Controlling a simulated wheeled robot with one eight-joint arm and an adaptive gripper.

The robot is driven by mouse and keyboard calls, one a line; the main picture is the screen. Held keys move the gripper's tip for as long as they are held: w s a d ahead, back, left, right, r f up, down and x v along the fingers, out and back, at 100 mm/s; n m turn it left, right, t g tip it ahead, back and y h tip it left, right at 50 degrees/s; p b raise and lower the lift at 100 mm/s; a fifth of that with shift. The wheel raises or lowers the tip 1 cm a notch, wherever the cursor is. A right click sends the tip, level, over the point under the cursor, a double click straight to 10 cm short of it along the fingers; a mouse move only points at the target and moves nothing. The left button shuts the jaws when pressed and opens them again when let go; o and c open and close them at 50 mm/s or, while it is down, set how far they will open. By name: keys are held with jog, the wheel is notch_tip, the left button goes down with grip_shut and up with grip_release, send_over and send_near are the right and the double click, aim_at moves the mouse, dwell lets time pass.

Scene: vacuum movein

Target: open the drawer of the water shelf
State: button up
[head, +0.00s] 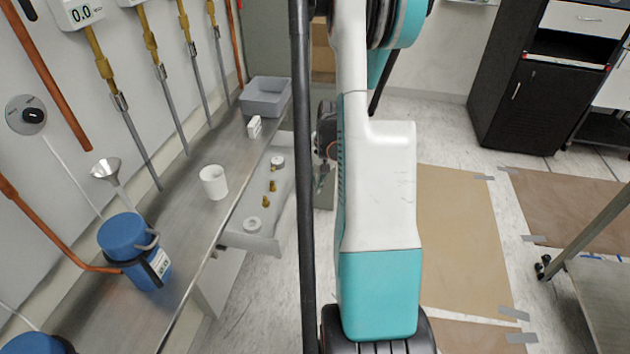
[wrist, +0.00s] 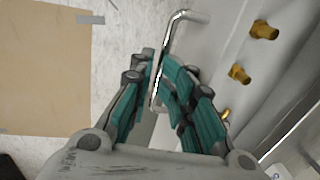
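The water shelf (head: 185,215) is a long metal shelf along the left wall. Its grey drawer (head: 262,243) stands pulled out from under the shelf. In it lie several small brass fittings (head: 267,201) and white rings (head: 253,225). In the wrist view the drawer's bent metal bar handle (wrist: 172,32) runs down between the teal fingers of my gripper (wrist: 160,68). The fingers are closed in on both sides of the bar, so my gripper looks shut on it. In the head view my arm hides most of the gripper and the handle.
A black cabinet (head: 515,95) is at the back right. A metal cart (head: 600,265) stands at the right.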

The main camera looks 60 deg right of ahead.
jog(key=shift+r, duration=0.15)
notch_tip(320, 180, up, 12)
jog(key=s, duration=0.2)
jog(key=shift+d+f, duration=0.2)
jog(key=shift+d, duration=0.25)
dwell(0.4)
